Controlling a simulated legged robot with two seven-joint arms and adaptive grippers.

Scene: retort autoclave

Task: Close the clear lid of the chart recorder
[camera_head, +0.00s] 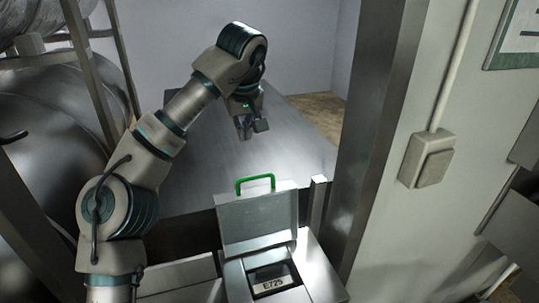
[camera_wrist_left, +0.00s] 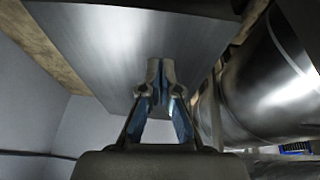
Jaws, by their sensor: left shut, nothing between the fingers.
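The chart recorder (camera_head: 318,280) is a box at the bottom middle of the head view, with a label reading "E725" inside its opening. Its lid (camera_head: 258,222) stands up, open, at the back of the box, with a green handle (camera_head: 255,181) along its top edge. The lid looks grey; I cannot tell how clear it is. My left gripper (camera_head: 253,129) is shut and empty, above and beyond the lid and apart from it. The left wrist view shows its fingertips (camera_wrist_left: 161,66) together, with no recorder in sight. My right gripper is not in view.
A wide metal surface (camera_head: 200,165) lies behind the lid, below my left gripper. Large metal cylinders (camera_head: 45,125) and a frame are at the left. A metal post (camera_head: 375,120) and a wall with a switch box (camera_head: 427,161) stand to the right.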

